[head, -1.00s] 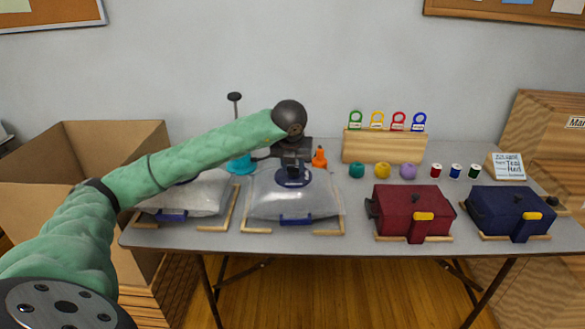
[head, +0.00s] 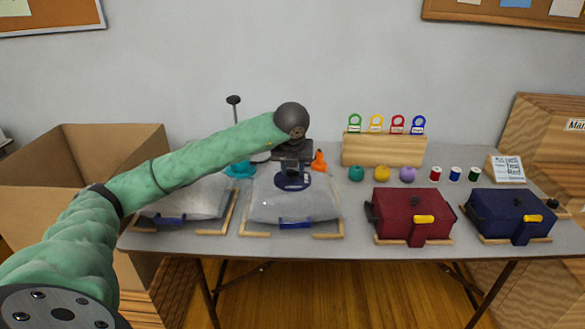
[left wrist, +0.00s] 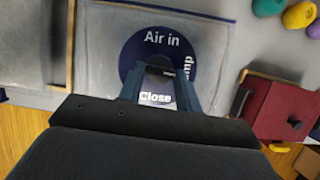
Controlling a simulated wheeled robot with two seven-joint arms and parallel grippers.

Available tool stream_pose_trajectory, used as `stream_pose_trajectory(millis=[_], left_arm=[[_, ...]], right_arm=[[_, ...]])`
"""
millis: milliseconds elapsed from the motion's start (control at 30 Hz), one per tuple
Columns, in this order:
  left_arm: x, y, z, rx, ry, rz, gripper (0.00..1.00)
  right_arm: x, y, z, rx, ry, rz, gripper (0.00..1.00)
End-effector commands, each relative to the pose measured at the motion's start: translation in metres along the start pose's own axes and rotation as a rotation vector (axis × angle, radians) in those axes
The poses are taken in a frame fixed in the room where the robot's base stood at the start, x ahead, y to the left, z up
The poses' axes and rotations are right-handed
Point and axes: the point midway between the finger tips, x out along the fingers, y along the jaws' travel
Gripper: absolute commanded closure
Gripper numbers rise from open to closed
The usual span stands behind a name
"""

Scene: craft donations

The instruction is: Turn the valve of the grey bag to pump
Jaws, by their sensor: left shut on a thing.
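The grey bag (head: 320,208) lies flat in a wooden corner frame in the middle of the table, with a blue clip at its front edge. Its round dark blue valve (head: 292,186) is on top. In the left wrist view the valve plate (left wrist: 133,55) reads "Air in", "Close" and a partly covered word ending in "ump". My left gripper (head: 293,170) is over the valve; in the left wrist view its fingers (left wrist: 160,78) are shut on the valve's dark knob. The fingers hide most of the knob, so I cannot tell where it points. My right gripper is out of view.
Another grey bag (head: 185,205) lies at left, partly under my arm. A teal pump (head: 240,169) and orange bottle (head: 319,162) stand behind.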

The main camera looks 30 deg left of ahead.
Motion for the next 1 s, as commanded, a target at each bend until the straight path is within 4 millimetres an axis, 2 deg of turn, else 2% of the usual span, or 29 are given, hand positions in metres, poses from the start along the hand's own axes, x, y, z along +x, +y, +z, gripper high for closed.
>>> stream_pose_trajectory(millis=[800,833,933,1000], left_arm=[[0.0000,0.0000,0.0001,-0.002,0.000,0.001,0.89],[0.0000,0.0000,0.0001,-0.002,0.000,0.001,0.62],[0.0000,0.0000,0.0001,-0.002,0.000,0.001,0.44],[0.0000,0.0000,0.0000,-0.002,0.000,0.001,0.44]], right_arm=[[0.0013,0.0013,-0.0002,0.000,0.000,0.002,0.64],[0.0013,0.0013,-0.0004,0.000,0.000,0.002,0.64],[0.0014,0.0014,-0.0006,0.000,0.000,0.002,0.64],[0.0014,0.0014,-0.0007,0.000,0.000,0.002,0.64]])
